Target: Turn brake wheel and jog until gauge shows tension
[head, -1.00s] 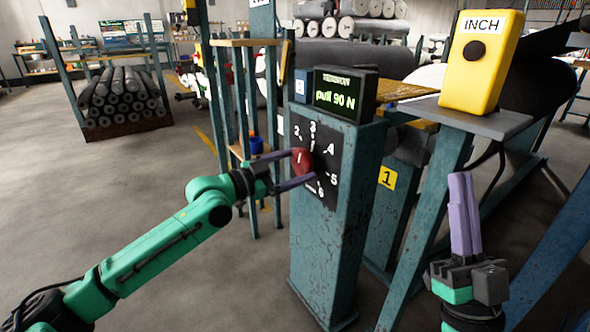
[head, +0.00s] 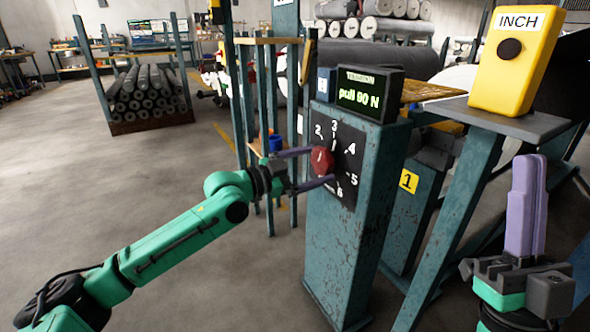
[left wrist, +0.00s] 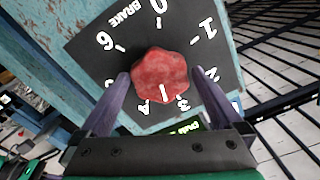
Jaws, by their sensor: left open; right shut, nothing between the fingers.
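The red brake wheel (head: 322,161) sits on a black dial plate (head: 348,150) with white numbers, on the front of a worn teal post. My left gripper (head: 309,168) is open, with one finger on each side of the wheel. In the left wrist view the wheel (left wrist: 160,76) lies between the fingertips, its white mark pointing between 3 and 4. Contact is not clear. The gauge (head: 369,94) on the post reads "TENSION pull 90 N". The yellow INCH box (head: 516,60) has a dark round button (head: 509,49). My right gripper (head: 526,205) is shut and empty, pointing up below the box.
The INCH box stands on a grey shelf (head: 500,118) on teal legs. A yellow "1" label (head: 408,181) marks the frame behind the post. A rack of dark rolls (head: 145,92) stands at back left. The floor at left is clear.

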